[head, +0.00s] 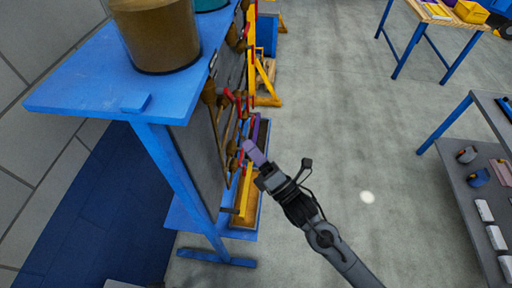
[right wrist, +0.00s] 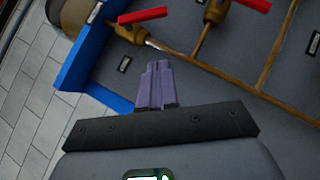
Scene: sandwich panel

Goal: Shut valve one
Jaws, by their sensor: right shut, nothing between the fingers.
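The sandwich panel (right wrist: 215,68) is grey, with brown pipes and brass valves with red levers. In the right wrist view, one red lever (right wrist: 143,15) lies near the panel's blue edge, above a brass valve body (right wrist: 130,34). A second red lever (right wrist: 252,4) is at the top right. Small black label plates are too small to read, so I cannot tell which is valve one. My right gripper (head: 253,151) has purple fingers, shut and empty, in front of the panel. In the wrist view the fingers (right wrist: 158,75) point toward the first valve, apparently apart from it. My left gripper is not in view.
A blue frame (head: 180,165) carries the panel, with a large brown container (head: 155,38) on top. A yellow tray (head: 246,203) sits low beside it. A grey table (head: 462,205) with small items stands at the right. The floor between is clear.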

